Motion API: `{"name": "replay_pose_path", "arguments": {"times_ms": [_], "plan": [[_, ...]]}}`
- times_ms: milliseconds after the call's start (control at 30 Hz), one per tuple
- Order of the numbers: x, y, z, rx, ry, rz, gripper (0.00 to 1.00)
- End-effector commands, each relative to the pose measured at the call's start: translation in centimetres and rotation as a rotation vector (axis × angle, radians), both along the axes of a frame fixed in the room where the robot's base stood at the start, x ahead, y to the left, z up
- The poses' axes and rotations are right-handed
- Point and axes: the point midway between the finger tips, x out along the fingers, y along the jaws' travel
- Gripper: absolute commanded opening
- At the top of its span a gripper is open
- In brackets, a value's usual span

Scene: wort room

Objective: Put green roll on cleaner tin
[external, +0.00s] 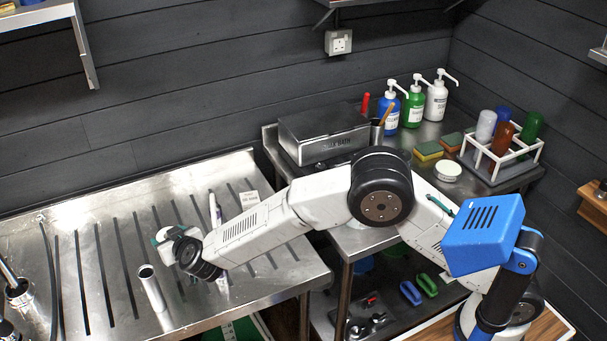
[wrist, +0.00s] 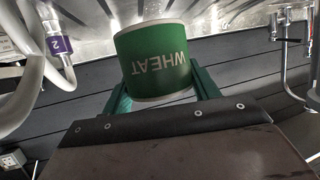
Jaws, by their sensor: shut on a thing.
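The green roll (wrist: 158,62), a green cylinder with pale rims and the word WHEAT upside down, fills the middle of the wrist view. My gripper (wrist: 163,88) is shut on it, one green finger at each side. In the external view my gripper (external: 176,240) is above the slotted steel drainboard at the left, and the roll is small and mostly hidden there. A low round tin with a pale lid (external: 447,169), which looks like the cleaner tin, stands on the right-hand steel bench, far from my gripper. Its label is too small to read.
Sponges (external: 428,151), a white rack with coloured cylinders (external: 503,160) and pump bottles (external: 413,105) surround the tin. A steel box (external: 323,135) stands left on that bench. An upright metal tube (external: 152,288) and a white marker-like item (external: 214,209) stand near my gripper.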

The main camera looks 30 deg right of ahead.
Motion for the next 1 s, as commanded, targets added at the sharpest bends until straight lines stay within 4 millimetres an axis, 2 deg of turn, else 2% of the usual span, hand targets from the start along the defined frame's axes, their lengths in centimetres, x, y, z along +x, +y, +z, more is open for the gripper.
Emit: {"name": "replay_pose_path", "arguments": {"times_ms": [100,367,767,1000], "plan": [[0.0,0.0,1.4,0.002,0.000,-0.001,0.35],[0.0,0.0,2.9,0.004,-0.001,0.000,0.35],[0.0,0.0,10.9,0.004,-0.001,0.000,0.35],[2.5,-4.4,11.0,-0.001,0.000,-0.088,0.35]]}}
